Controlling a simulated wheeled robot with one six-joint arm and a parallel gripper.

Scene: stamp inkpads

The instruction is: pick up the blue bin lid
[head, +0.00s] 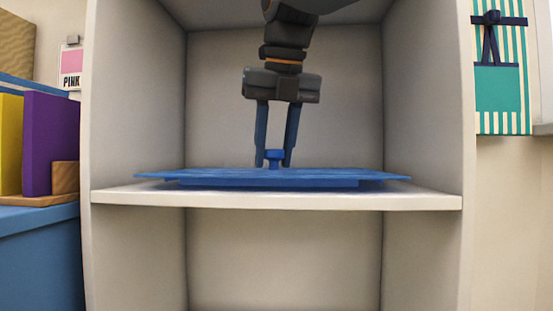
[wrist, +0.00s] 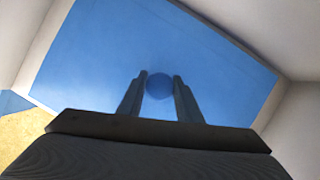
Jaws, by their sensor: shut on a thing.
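The blue bin lid (head: 330,176) is a wide flat plate with a small round knob (head: 274,155) standing up in its middle. It lies level at the white shelf; I cannot tell whether its underside touches the shelf. My gripper (head: 274,161) points straight down from above, with its two fingers shut on the knob from both sides. In the wrist view the lid (wrist: 120,55) fills most of the picture, and the knob (wrist: 159,86) sits between the fingertips (wrist: 159,84).
The white shelf board (head: 300,200) lies between two side walls of the cubby, with the lid spanning most of its width.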

